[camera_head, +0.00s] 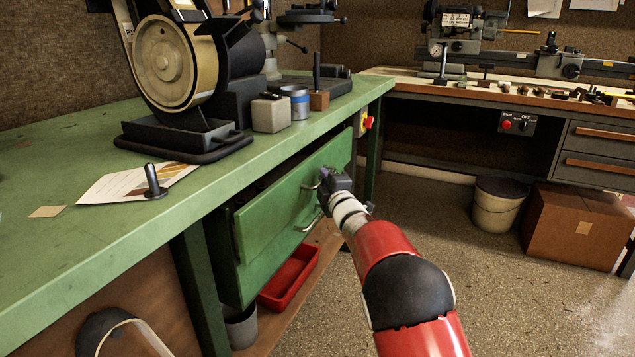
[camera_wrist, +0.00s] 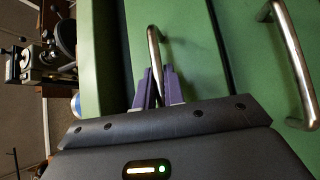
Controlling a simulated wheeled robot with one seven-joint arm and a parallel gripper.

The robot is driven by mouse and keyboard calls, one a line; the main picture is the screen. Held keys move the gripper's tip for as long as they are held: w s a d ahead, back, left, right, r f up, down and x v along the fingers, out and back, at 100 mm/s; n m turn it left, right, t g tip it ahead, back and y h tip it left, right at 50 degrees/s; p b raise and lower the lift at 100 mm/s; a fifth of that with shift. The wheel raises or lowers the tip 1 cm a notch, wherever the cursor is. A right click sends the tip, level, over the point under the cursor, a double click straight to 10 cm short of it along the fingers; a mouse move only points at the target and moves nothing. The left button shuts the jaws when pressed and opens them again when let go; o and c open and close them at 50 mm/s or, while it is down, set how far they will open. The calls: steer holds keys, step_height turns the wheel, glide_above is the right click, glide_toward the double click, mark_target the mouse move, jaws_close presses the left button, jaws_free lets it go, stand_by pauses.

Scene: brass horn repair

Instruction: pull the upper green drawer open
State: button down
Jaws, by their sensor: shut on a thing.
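The upper green drawer (camera_head: 266,217) is in the bench's drawer unit, under the green top. Its front stands out past the lower drawer (camera_head: 270,264), with a dark gap behind its top edge, so it is partly open. My gripper (camera_head: 322,180) is at the upper drawer's metal handle (camera_head: 312,187). In the wrist view the purple fingers (camera_wrist: 157,85) are shut on the upper handle (camera_wrist: 153,42), one on each side of the bar. The lower drawer's handle (camera_wrist: 291,65) is apart from the fingers, to the right. My gripper hides part of the drawer front's right side.
A red tray (camera_head: 288,278) and a grey bin (camera_head: 240,327) sit below the drawers. A belt machine (camera_head: 165,65), a metal block (camera_head: 271,113) and a blue-banded can (camera_head: 296,98) stand on the green bench (camera_head: 60,240). A bucket (camera_head: 497,205) and cardboard box (camera_head: 575,228) stand right; the floor between is clear.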

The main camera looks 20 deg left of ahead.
steer(key=s+d+b, duration=0.1)
steer(key=d+b, duration=0.7)
steer(key=d, duration=1.3)
steer(key=shift+s+d, duration=0.35)
steer(key=shift+s, duration=0.05)
steer(key=shift+f, duration=0.1)
steer(key=c, duration=1.5)
jaws_free()
steer(key=shift+b+v, duration=0.35)
steer(key=shift+v, duration=3.5)
